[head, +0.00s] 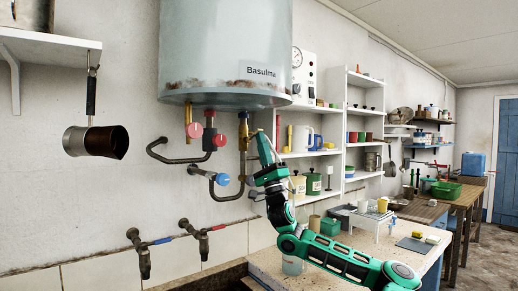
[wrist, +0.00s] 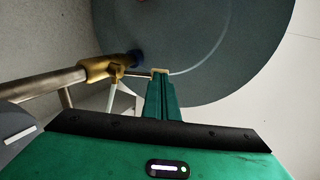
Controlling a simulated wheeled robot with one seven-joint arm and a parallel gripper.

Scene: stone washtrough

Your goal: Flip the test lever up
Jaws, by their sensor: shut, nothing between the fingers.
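The water heater (head: 225,55), marked "Basulma", hangs on the wall, with a brass valve (head: 243,130) on the right-hand pipe below it. In the wrist view, the brass valve (wrist: 98,68) has a blue collar at the heater's underside. A thin lever-like piece (wrist: 140,74) sticks out from the valve toward my fingertips; its exact tilt is hard to tell. My gripper (head: 262,138) is shut and empty, just right of the valve and below the heater. In the wrist view my gripper (wrist: 160,73) has its tips at the lever's outer end; I cannot tell whether they touch.
A red knob (head: 221,140) and a blue knob (head: 222,179) sit on the pipes left of my gripper. Wall shelves (head: 350,140) with jars and cups stand to the right. A pot (head: 97,142) hangs at far left. Two taps (head: 140,250) are below.

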